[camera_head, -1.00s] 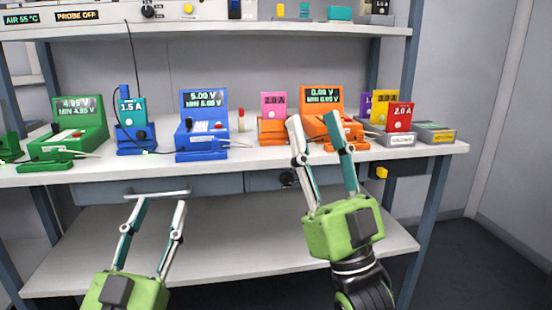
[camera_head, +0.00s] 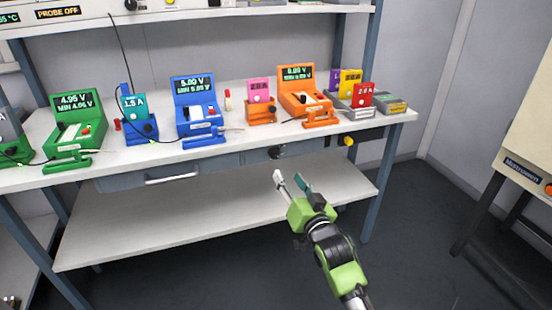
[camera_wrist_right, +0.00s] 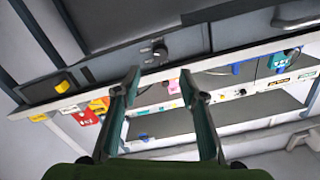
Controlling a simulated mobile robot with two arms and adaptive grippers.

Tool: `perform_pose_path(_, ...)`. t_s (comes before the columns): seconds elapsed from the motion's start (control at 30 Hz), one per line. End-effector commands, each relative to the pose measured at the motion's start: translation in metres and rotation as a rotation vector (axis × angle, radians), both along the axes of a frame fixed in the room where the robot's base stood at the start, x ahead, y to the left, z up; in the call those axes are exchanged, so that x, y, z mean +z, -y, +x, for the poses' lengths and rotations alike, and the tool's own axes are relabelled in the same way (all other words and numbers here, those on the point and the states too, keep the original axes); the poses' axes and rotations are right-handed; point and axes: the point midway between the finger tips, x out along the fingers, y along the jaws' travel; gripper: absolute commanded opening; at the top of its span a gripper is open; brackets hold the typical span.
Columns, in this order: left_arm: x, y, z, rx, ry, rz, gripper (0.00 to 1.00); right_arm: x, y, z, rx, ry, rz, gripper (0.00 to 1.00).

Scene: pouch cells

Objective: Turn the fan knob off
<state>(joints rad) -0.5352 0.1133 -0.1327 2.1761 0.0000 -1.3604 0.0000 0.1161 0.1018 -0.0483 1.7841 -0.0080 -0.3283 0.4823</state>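A round black knob (camera_head: 277,152) sits on the grey front panel under the workbench top, right of the drawer. In the right wrist view the black knob (camera_wrist_right: 160,50) shows beyond the fingertips, with small pale marks beside it that I cannot read. No label tells me that it is the fan knob. My right gripper (camera_head: 289,178) is open and empty, below and in front of the knob, apart from it. Its two spread fingers (camera_wrist_right: 160,76) also show in the right wrist view. My left gripper is out of view.
A yellow knob or button (camera_head: 347,141) sits on a black box right of the black knob. The drawer handle (camera_head: 172,178) juts out at left. Coloured testers, such as the blue one (camera_head: 195,112), line the worktop. A lower shelf (camera_head: 210,205) is bare.

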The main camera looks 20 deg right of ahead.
Motion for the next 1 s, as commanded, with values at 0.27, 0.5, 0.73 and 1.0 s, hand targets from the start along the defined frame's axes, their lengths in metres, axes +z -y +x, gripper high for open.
perform_pose_path(0.27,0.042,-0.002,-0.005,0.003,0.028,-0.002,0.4,0.0,-0.002,0.062,0.0,0.003,-0.001,0.39)
perform_pose_path(0.5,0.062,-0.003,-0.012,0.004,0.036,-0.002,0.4,0.0,-0.004,0.098,0.001,0.004,-0.002,0.39)
perform_pose_path(0.73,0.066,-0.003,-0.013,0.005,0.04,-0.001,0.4,0.001,-0.004,0.109,0.001,0.004,-0.002,0.39)
perform_pose_path(1.0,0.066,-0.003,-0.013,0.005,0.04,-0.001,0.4,0.001,-0.004,0.109,0.001,0.003,-0.001,0.31)
